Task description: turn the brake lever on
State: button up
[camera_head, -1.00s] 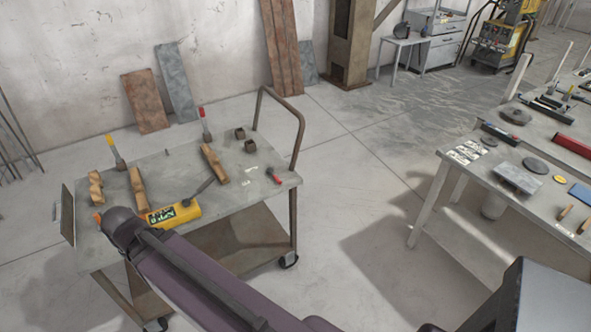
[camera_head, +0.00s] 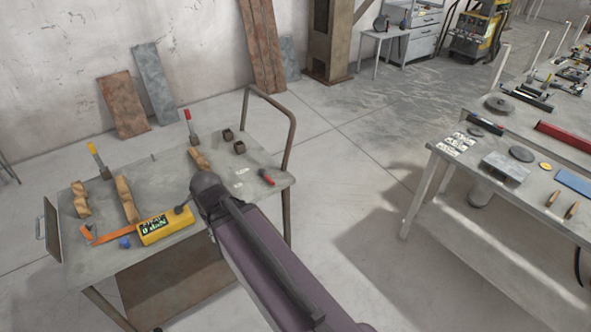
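No part in view can be made out for certain as the brake lever. A yellow box (camera_head: 165,225) with black lettering lies on the cart (camera_head: 110,262), with a short dark lever (camera_head: 184,206) at its right end. My purple arm reaches up from the bottom edge, and its dark rounded joint is in front of the cart's middle, just right of the yellow box. My gripper does not show, so its fingers and anything in them are hidden.
Wooden blocks (camera_head: 126,199), a red-handled tool (camera_head: 191,127), a yellow-handled tool (camera_head: 99,160), an orange tool (camera_head: 112,233) and a blue item (camera_head: 124,243) are on the cart. Its tube handle (camera_head: 291,130) rises at the right. A workbench (camera_head: 440,150) stands right; floor between is clear.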

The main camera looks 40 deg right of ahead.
aim_at(261, 172)
jog(key=z, duration=0.8)
jog(key=k, duration=0.95)
jog(key=u, duration=0.1)
jog(key=i, duration=0.8)
